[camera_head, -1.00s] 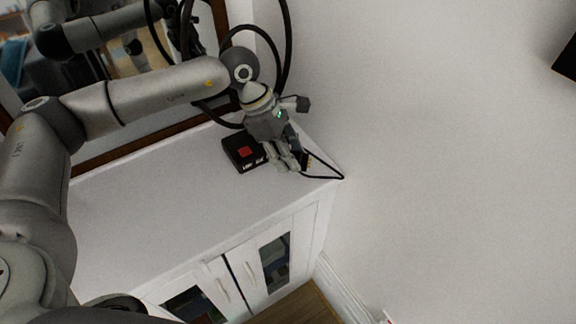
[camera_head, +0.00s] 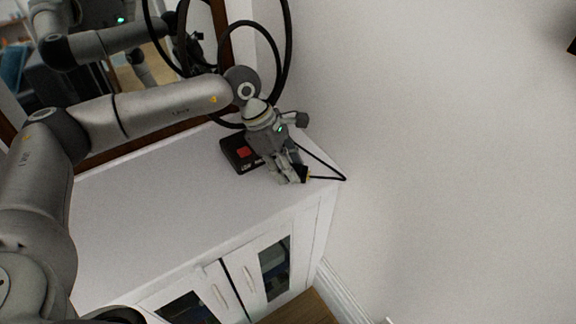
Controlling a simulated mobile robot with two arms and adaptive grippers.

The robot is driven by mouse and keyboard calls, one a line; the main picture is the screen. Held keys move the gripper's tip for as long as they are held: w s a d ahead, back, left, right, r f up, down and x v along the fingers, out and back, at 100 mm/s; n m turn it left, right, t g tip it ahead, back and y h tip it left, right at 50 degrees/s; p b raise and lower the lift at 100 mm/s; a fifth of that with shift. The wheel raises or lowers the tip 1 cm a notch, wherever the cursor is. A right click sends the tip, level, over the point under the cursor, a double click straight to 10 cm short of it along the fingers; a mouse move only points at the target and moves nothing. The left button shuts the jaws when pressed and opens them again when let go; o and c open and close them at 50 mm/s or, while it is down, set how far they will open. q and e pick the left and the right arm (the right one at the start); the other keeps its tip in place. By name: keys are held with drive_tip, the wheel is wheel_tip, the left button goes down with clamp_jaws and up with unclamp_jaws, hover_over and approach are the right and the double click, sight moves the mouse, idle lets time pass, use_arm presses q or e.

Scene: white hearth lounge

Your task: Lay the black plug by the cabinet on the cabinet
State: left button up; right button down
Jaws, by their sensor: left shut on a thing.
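The white cabinet (camera_head: 150,205) stands against the wall, with its flat top in view. My left gripper (camera_head: 289,177) is low over the right part of the cabinet top, shut on the black plug (camera_head: 303,174). The plug shows at the right of the fingertips, with a small yellow part on it. A thin black cable (camera_head: 330,177) loops from it past the cabinet's right edge and back behind the gripper. I cannot tell whether the plug touches the top. My right gripper is not in view.
A black box (camera_head: 238,153) with a red square lies on the cabinet top just left of my gripper. A mirror (camera_head: 100,85) stands behind the cabinet. The left and front of the top are clear.

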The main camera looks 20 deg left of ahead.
use_arm(q)
drive_tip(key=o, duration=1)
drive_tip(key=shift+o, duration=0.2)
drive_tip(key=shift+r+p, duration=0.5)
drive_tip(key=shift+p, duration=0.1)
drive_tip(key=v, duration=0.7)
drive_tip(key=shift+r+b, duration=0.35)
drive_tip(key=shift+b, duration=0.05)
drive_tip(key=shift+f, duration=0.1)
